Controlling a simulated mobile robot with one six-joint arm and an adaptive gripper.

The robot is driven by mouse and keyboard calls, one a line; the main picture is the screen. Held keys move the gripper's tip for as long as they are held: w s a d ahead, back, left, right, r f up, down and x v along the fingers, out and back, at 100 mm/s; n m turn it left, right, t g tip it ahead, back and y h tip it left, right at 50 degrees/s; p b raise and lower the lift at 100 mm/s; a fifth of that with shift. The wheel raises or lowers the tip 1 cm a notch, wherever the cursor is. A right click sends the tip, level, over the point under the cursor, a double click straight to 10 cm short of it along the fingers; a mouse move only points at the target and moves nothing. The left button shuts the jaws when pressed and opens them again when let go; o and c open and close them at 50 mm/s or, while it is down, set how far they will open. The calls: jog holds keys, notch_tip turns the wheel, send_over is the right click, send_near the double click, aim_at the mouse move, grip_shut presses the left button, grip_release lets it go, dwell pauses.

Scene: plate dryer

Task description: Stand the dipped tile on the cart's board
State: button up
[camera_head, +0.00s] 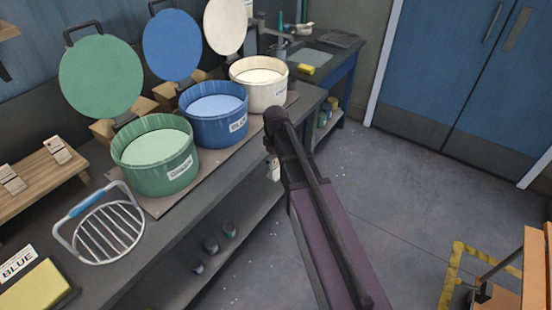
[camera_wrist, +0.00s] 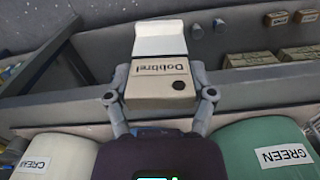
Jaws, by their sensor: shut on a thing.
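My gripper (camera_wrist: 160,95) is shut on a tile (camera_wrist: 158,76), one finger at each side. In the wrist view the tile has a bare beige part with upside-down lettering and a dark round hole, and a white coated end. In the head view the tile (camera_head: 273,170) is small and partly hidden by my gripper (camera_head: 272,155), beyond the bench's front edge and above the floor. An orange-brown wooden structure (camera_head: 536,268) at the lower right may be the cart; it is cut off, and its board cannot be made out for certain.
Green (camera_head: 155,165), blue (camera_head: 216,122) and cream (camera_head: 262,88) buckets stand on the bench with lids raised. A wire rack with a blue handle (camera_head: 108,232) and yellow sponge (camera_head: 38,287) lie nearer. Tiles stand on a wooden rack (camera_head: 45,172). Floor (camera_head: 400,200) between bench and doors is clear.

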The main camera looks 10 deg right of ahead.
aim_at(273, 177)
jog(key=shift+n, duration=0.7)
jog(key=f+b, duration=0.1)
jog(key=s+f+b, duration=0.1)
jog(key=f, duration=0.1)
jog(key=a+f+b, duration=0.1)
jog(key=f, duration=0.1)
jog(key=shift+s+b, duration=0.25)
jog(key=shift+b, duration=0.15)
